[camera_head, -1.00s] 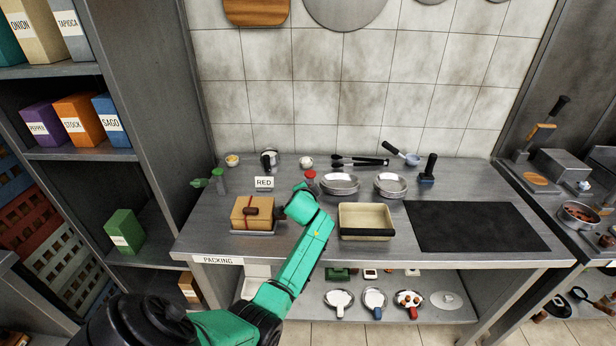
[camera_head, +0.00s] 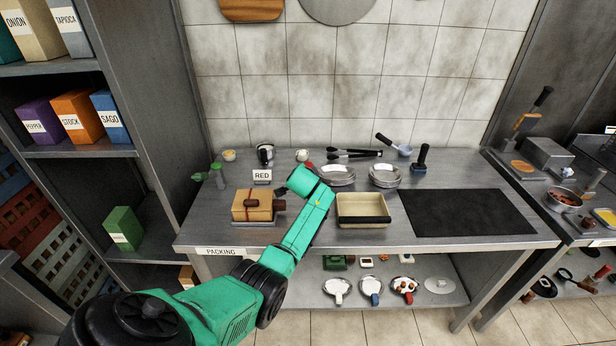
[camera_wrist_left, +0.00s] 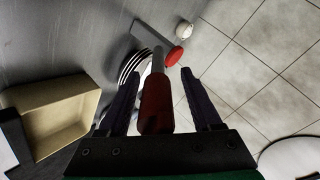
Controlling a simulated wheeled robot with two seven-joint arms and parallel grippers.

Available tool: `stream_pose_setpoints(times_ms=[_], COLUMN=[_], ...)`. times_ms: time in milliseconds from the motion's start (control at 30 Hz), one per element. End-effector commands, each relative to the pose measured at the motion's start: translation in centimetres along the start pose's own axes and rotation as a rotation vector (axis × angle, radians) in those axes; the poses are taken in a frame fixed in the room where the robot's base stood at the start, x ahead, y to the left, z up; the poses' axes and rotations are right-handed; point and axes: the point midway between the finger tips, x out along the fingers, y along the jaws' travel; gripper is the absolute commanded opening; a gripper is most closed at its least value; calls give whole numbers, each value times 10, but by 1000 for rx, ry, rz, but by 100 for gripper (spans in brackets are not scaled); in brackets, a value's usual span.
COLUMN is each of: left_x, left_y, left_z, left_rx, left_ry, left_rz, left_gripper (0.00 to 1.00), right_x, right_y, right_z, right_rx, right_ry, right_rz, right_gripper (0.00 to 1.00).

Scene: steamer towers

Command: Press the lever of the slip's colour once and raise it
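The slip, a white card reading "RED" (camera_head: 262,176), stands on the counter behind a tan box. A red lever handle (camera_wrist_left: 157,103) on a grey shaft lies between my left gripper's fingers in the left wrist view. My left gripper (camera_wrist_left: 160,74) is open, with a gap on each side of the handle. A red round cap (camera_wrist_left: 174,56) shows beyond it; in the head view the red cap (camera_head: 309,165) is partly hidden behind my arm. A green lever (camera_head: 200,177) with a green-topped post (camera_head: 218,170) stands at the left. My right gripper is not in view.
The tan box (camera_head: 251,206) sits left of my left gripper. A cream tray (camera_head: 363,222) is to the right, with metal dishes (camera_head: 337,175) behind. A black mat (camera_head: 466,211) covers the right counter. Tongs (camera_head: 354,154) lie at the back.

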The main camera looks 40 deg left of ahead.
Motion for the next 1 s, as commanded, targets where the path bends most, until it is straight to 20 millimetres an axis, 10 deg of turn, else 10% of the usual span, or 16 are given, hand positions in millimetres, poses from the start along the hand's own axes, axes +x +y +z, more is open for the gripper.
stream_pose_setpoints(times_ms=[367,1000], left_x=[-9,-115], left_y=[1,2], left_z=[0,1], left_rx=[2,0], left_ry=[0,1], left_rz=[1,1], left_gripper=[66,66], right_x=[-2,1], right_y=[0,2], right_z=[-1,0], right_rx=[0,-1], right_ry=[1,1], right_rz=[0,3], right_gripper=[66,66])
